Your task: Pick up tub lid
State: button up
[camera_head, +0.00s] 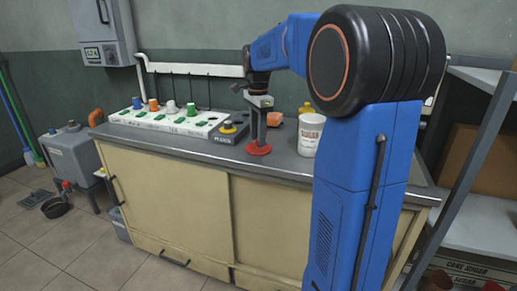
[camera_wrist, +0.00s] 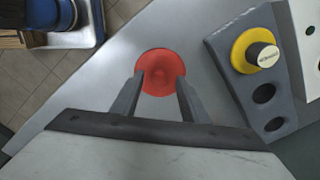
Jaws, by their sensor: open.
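The tub lid (camera_head: 259,149) is a round red disc lying on the grey counter, left of a white tub (camera_head: 310,135). In the wrist view the lid (camera_wrist: 160,62) shows from above, with a raised round middle. My gripper (camera_head: 257,143) points down over the lid in the head view. In the wrist view my gripper (camera_wrist: 160,77) is open, with its two fingers apart on either side of the lid's middle. Nothing is held. Whether the fingertips touch the lid cannot be told.
A grey box with a yellow-ringed knob (camera_wrist: 262,58) stands close to the right in the wrist view. A long white rack (camera_head: 165,121) with coloured cups is at the left of the counter (camera_head: 281,161). A yellow bottle and an orange item stand behind.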

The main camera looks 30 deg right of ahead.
jog(key=shift+f, duration=0.7)
jog(key=shift+c, duration=0.6)
grip_shut()
jog(key=shift+r, duration=0.15)
